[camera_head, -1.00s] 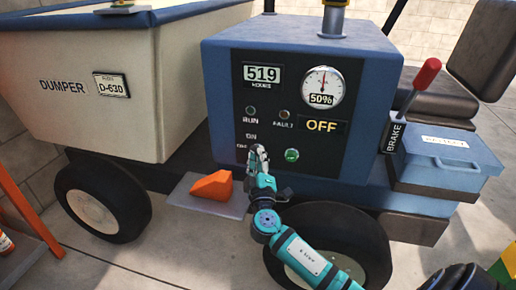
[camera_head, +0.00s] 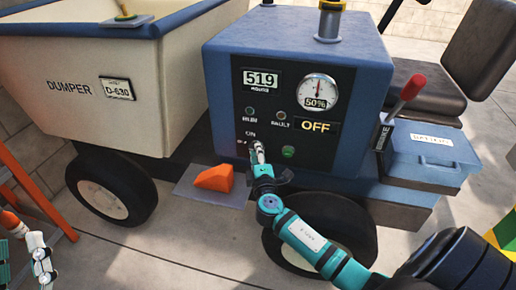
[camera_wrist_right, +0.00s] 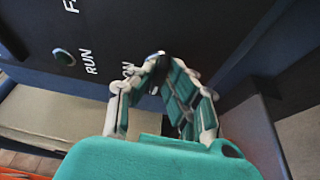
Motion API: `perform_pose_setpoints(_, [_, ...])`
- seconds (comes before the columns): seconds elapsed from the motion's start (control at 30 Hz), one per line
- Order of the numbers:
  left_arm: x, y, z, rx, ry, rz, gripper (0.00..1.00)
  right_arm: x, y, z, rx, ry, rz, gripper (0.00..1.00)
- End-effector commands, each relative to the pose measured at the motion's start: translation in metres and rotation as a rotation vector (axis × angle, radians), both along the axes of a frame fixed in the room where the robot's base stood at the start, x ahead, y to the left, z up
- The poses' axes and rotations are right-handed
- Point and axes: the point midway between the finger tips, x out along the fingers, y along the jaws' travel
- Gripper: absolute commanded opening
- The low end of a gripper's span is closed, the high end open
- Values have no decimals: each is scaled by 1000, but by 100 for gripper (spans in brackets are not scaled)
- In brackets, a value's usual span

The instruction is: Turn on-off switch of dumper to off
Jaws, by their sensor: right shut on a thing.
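The dumper's dark control panel (camera_head: 290,100) faces me on the blue housing. Its on-off switch sits under the "ON" label, almost covered by my right gripper (camera_head: 257,150). In the right wrist view, the fingers (camera_wrist_right: 160,82) close around a small dark knob (camera_wrist_right: 154,58) beside the "ON" lettering. The switch's exact position is hidden. The panel's display (camera_head: 315,126) reads "OFF", and the run lamp (camera_head: 249,111) looks unlit. Part of my left gripper (camera_head: 36,262) shows at the lower left edge, away from the dumper; its jaw opening is unclear.
A green button (camera_head: 288,152) is just right of my right gripper. An orange wedge (camera_head: 213,178) lies on a grey plate at the left. A red-knobbed brake lever (camera_head: 410,88) and a blue battery box (camera_head: 430,150) stand at the right.

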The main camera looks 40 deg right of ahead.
Motion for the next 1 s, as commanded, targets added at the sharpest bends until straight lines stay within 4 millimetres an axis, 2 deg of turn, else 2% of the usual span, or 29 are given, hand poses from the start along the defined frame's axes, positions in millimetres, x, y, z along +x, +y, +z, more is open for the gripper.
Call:
perform_pose_setpoints(0.2, [22,-1,-32,64,225,13,40,0,1,1,-28,37,2,0])
perform_pose_setpoints(0.4, [29,0,-51,94,331,18,40,0,1,0,-43,53,2,0])
perform_pose_setpoints(0.9, [30,0,-57,103,364,20,40,0,1,-1,-48,59,2,0])
perform_pose_setpoints(0.93, [30,0,-57,103,364,20,40,0,1,-1,-48,59,2,15])
perform_pose_setpoints(1.0, [30,0,-57,103,364,20,40,0,1,-1,-48,59,2,24])
